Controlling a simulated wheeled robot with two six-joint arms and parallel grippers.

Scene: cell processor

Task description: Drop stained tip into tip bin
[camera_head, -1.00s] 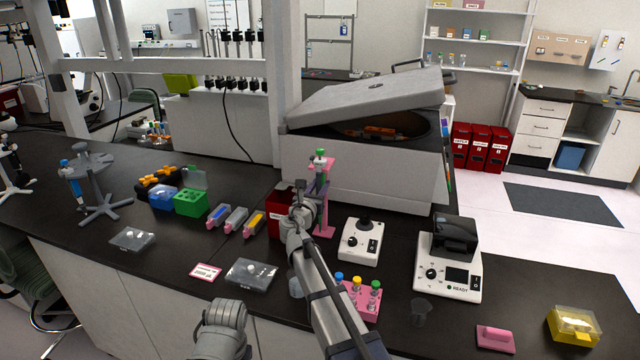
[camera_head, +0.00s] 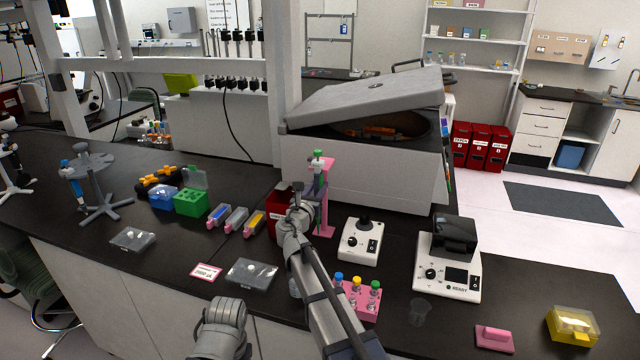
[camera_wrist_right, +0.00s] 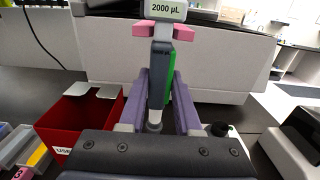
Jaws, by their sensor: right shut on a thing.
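My right gripper (camera_head: 309,207) is shut on a pipette (camera_head: 318,155) with a green part, upright above the bench. In the right wrist view, the gripper's purple fingers (camera_wrist_right: 158,92) clasp the grey and green pipette body (camera_wrist_right: 158,72), and a label above reads 2000 µL. The lower end of the pipette is mostly hidden by the gripper, so I cannot make out a stained tip. The red tip bin (camera_head: 277,224) stands on the bench just left of the gripper, partly hidden by it. Its open top shows in the right wrist view (camera_wrist_right: 68,147).
A pink stand (camera_head: 326,232) is close behind the gripper, with the large centrifuge (camera_head: 350,178) beyond. A small white device (camera_head: 358,250) stands to the right. A pink tube rack (camera_head: 352,310) and a clear-lidded box (camera_head: 252,272) lie nearer the front.

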